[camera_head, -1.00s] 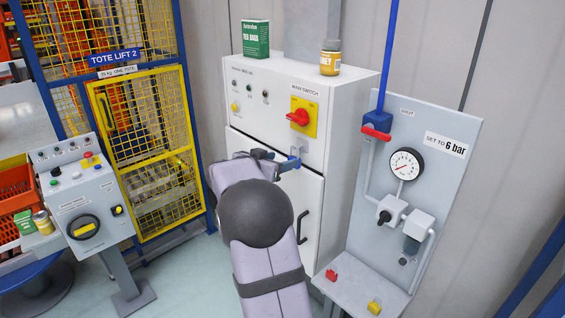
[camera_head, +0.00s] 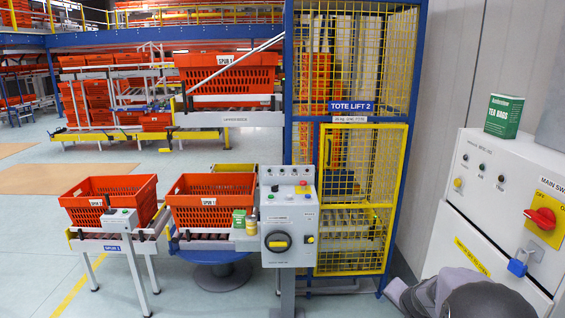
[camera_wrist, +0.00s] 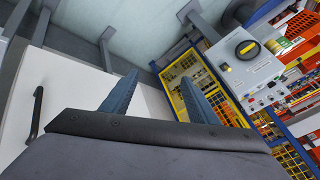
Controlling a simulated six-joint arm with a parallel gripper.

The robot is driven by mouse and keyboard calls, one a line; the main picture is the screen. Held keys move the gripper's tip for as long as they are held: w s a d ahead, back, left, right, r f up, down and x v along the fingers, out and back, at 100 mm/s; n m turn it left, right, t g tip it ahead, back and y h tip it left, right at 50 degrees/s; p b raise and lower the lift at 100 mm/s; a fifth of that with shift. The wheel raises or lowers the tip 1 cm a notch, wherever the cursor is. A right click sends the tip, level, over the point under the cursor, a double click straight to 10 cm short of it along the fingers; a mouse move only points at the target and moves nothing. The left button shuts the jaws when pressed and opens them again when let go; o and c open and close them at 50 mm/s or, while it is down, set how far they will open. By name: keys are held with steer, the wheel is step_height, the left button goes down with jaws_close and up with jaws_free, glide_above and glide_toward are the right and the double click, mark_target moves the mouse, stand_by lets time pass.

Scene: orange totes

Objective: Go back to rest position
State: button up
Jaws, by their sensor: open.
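My gripper (camera_wrist: 158,76) shows in the wrist view with its two blue-grey fingers spread apart and nothing between them. It is in front of the pale cabinet. In the head view my arm shows only at the bottom right, in front of the white cabinet (camera_head: 465,225), and the fingers cannot be made out. The cabinet carries a red main switch (camera_head: 540,218) on a yellow plate. A blue padlock-like piece (camera_head: 517,267) is on the cabinet front below the switch, apart from my visible arm.
A grey control panel (camera_head: 289,222) stands before the yellow-and-blue tote lift cage (camera_head: 360,195). Two orange totes (camera_head: 108,184) (camera_head: 211,188) sit on conveyors to the left. A green tea box (camera_head: 504,116) stands on the cabinet. Open floor lies at the left.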

steer(key=s+a+f+n+g+y, duration=0.1)
steer(key=s+a+f+n+g, duration=0.2)
steer(key=s, duration=0.7)
steer(key=s+a+f+n+g, duration=0.1)
steer(key=s+a+n+g, duration=0.15)
steer(key=s+a, duration=0.55)
steer(key=s+a+f+n+g+y, duration=0.15)
steer(key=s+g, duration=0.25)
steer(key=s, duration=0.8)
steer(key=a+r+n+t+h, duration=0.1)
steer(key=a+r+n+t, duration=0.1)
steer(key=a, duration=0.3)
steer(key=shift+r+n, duration=0.7)
steer(key=shift+r, duration=0.15)
steer(key=shift+s, duration=0.1)
